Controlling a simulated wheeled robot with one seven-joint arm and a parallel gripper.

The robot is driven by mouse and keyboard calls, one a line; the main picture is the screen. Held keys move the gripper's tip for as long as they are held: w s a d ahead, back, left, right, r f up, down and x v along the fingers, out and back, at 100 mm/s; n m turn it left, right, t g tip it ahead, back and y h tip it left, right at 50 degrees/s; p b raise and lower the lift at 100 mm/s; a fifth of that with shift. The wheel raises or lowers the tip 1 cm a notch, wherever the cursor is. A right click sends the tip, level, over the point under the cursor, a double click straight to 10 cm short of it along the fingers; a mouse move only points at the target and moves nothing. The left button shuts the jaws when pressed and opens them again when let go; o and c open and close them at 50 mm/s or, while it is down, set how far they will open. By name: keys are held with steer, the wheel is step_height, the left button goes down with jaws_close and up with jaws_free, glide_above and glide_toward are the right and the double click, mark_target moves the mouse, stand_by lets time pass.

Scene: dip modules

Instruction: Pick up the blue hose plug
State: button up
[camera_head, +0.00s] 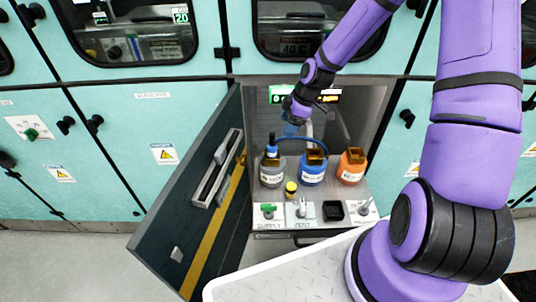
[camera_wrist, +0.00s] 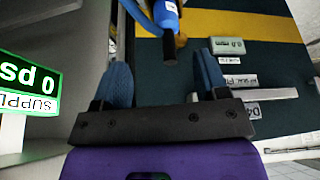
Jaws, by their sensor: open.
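The blue hose plug (camera_head: 272,151) has a black end and stands upright at the grey bottle's top in the head view. A blue hose arcs from it to the right, over the blue bottle. In the wrist view the plug (camera_wrist: 166,14) shows at the top, its black end pointing towards the space between my fingers. My gripper (camera_head: 291,129) is above and to the right of the plug in the head view. In the wrist view my gripper (camera_wrist: 162,80) is open, with its two blue fingers apart and nothing between them.
Grey (camera_head: 271,179), blue (camera_head: 311,174) and orange (camera_head: 351,172) bottles stand in the open cabinet. A small yellow-capped item (camera_head: 290,189) sits in front of them. A panel with SUPPLY and VENT valves lies at the front edge. The open dark door (camera_head: 187,226) bounds the left side.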

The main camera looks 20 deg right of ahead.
mark_target(273, 145)
steer(key=shift+s+a+r+x, duration=0.1)
steer(key=shift+a+x, duration=0.1)
steer(key=shift+x, duration=1.6)
steer(key=shift+s+a+r+x, duration=0.1)
steer(key=shift+a+x, duration=0.1)
steer(key=shift+x, duration=1.6)
steer(key=shift+s+a+x, duration=0.1)
steer(key=shift+a+x, duration=0.1)
steer(key=shift+x, duration=1.6)
steer(key=c, duration=1.1)
